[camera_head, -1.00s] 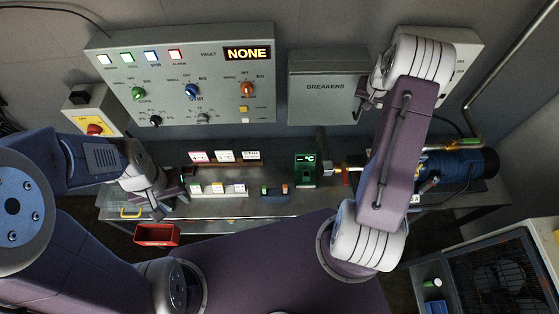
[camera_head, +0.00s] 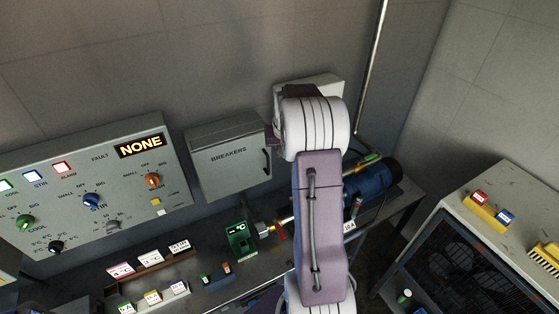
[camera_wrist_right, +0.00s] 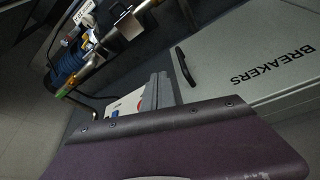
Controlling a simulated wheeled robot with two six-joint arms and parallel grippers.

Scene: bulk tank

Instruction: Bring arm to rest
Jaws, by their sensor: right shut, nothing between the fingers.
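My right arm rises through the middle of the head view, its purple link and white joints in front of the wall. My right gripper (camera_wrist_right: 157,93) shows in the right wrist view with its grey fingers shut together and nothing between them. It is in the air beside the breaker box (camera_wrist_right: 255,50), in front of a pale box with red and blue parts (camera_wrist_right: 122,106). In the head view the gripper is mostly hidden by my arm, close to the right edge of the breaker box (camera_head: 230,158). My left gripper is out of view.
The control panel (camera_head: 85,185) reads NONE. Below are a green device (camera_head: 239,241), label cards (camera_head: 150,257) and pipework ending at a blue motor (camera_head: 370,187). A grey cabinet (camera_head: 500,205) with coloured blocks stands at the right. Open air lies between arm and cabinet.

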